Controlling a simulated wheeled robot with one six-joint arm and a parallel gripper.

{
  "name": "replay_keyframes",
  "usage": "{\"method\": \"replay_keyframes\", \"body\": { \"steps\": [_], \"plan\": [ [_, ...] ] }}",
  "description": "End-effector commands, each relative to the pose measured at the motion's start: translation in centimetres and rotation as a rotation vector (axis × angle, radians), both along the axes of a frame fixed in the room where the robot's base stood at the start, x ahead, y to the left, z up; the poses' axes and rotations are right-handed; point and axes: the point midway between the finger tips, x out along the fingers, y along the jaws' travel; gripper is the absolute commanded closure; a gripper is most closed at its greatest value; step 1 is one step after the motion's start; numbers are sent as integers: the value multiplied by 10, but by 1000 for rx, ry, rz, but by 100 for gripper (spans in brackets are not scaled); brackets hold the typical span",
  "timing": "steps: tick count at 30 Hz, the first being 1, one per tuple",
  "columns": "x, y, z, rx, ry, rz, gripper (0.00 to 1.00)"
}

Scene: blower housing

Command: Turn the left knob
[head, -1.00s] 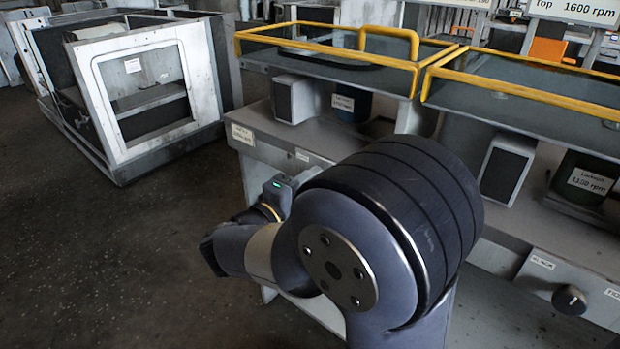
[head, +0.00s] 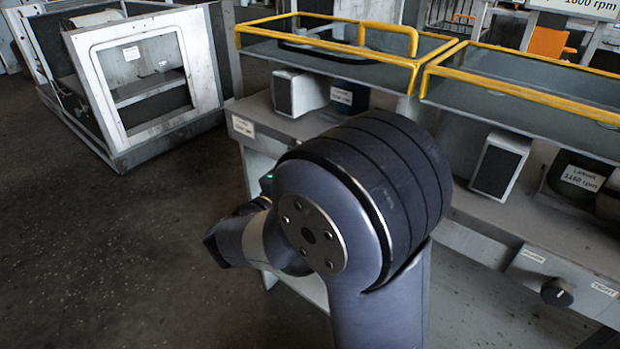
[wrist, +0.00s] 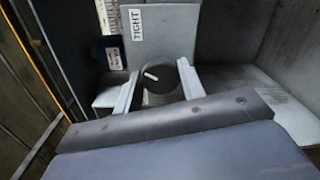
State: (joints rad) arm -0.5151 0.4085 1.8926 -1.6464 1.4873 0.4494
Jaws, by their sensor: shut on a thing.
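In the wrist view, a round black knob (wrist: 168,84) with a white pointer line stands on a pale grey panel. My gripper (wrist: 158,86) has one finger on each side of the knob and is shut on it. A label reading TIGHT (wrist: 136,25) is on the panel above the knob in that picture. In the head view, my arm hides this knob and my gripper. Another black knob (head: 557,291) is on the front panel at the lower right, with a TIGHT label (head: 604,289) to its right.
Yellow-railed glass covers (head: 330,57) top the bench, with dark speaker-like boxes (head: 292,94) beneath. A grey open-framed housing (head: 130,85) stands at the back left. The dark floor (head: 120,250) at the left is clear.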

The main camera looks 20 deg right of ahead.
Motion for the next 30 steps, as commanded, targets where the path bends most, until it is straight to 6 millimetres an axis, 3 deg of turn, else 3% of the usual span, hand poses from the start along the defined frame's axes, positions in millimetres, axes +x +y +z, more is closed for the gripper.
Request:
{"method": "replay_keyframes", "body": {
  "steps": [2,3,10,20,30],
  "plan": [
    [1,1,0,0,0,4,84],
    [1,1,0,1,1,4,58],
    [0,0,0,1,0,2,40],
    [-2,4,0,1,0,3,40],
    [-33,48,1,0,0,8,40]
  ]
}}
